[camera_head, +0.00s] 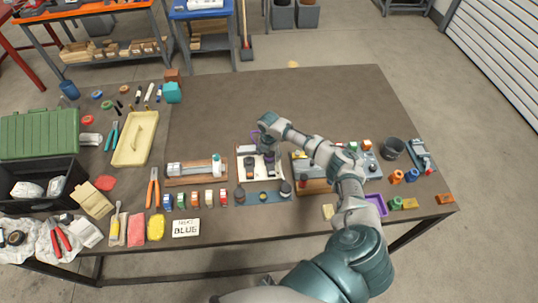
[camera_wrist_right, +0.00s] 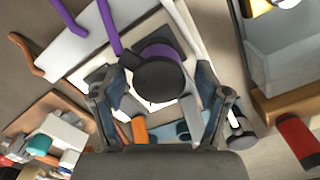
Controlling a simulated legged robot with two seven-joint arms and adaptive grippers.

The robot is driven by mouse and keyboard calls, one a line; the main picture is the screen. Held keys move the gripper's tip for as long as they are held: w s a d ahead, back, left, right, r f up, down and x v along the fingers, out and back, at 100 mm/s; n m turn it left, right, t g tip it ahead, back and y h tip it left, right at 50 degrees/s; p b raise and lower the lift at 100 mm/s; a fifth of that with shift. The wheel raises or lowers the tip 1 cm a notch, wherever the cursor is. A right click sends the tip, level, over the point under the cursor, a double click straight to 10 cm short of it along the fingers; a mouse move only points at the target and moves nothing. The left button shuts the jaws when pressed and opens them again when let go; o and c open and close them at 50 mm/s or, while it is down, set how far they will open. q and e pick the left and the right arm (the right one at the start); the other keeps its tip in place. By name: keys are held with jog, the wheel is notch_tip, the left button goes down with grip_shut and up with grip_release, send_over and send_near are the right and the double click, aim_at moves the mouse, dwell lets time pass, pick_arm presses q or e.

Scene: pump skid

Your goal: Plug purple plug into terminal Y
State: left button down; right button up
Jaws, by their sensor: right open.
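The purple plug, dark-capped with a purple band, shows in the right wrist view (camera_wrist_right: 160,72) between the spread fingers of my right gripper (camera_wrist_right: 163,112). The fingers stand either side of it; I cannot tell whether they touch it. In the head view my right gripper (camera_head: 268,148) points down over the white panel (camera_head: 244,160), and hides part of it. A purple cable (camera_wrist_right: 108,25) shows beside the plug in the wrist view. Terminal Y cannot be picked out; no terminal letter is readable. My left gripper is out of view.
A wooden block with a grey cylinder (camera_head: 190,170) stands left of the panel. A blue strip with dark knobs (camera_head: 263,197) lies in front. The table's back middle is clear.

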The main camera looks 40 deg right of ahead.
notch_tip(320, 180, up, 12)
jog(key=shift+f, duration=0.15)
jog(key=shift+s+a, duration=0.1)
dwell(0.5)
